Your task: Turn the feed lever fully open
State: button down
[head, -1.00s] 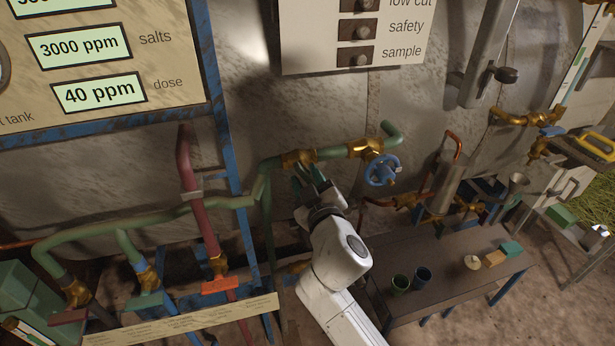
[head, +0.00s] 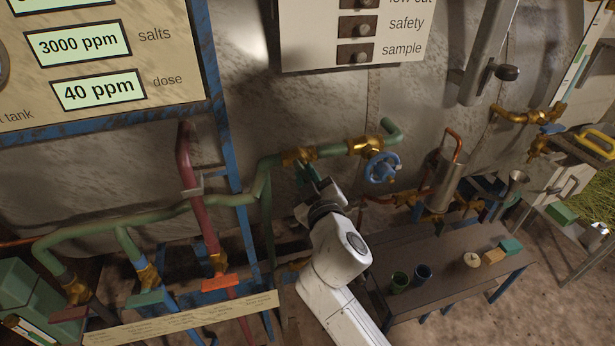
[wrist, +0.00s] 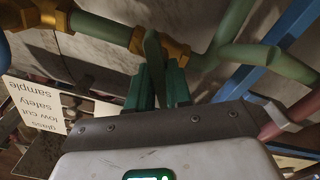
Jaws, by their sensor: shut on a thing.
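The green feed lever (wrist: 152,47) stands out from a brass valve (wrist: 178,48) on a green pipe in the wrist view. It points roughly crosswise to the pipe there. My gripper (wrist: 158,82) has green fingers, one on each side of the lever, and is shut on it. In the head view the same brass valve (head: 299,156) sits on the green pipe, and my gripper (head: 306,175) is just below it. My fingers and wrist largely hide the lever there. I see no readable label on the lever.
A blue handwheel (head: 381,168) sits on the pipe just right of my gripper. A blue frame post (head: 222,110) stands to the left. A dark table (head: 450,268) with cups and blocks is at lower right. Other levers, one orange (head: 220,282), are at lower left.

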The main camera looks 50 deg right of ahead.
jog(key=n+p, duration=0.1)
jog(key=n, duration=0.5)
jog(key=n+p, duration=0.1)
jog(key=n, duration=0.4)
jog(key=shift+a+f+n+p, duration=0.1)
jog(key=shift+f+n+p, duration=0.05)
jog(key=shift+n+p, duration=0.2)
jog(key=shift+n, duration=0.25)
jog(key=c, duration=1.1)
grip_release()
jog(key=shift+b+v, duration=1.55)
jog(key=shift+v, duration=3.8)
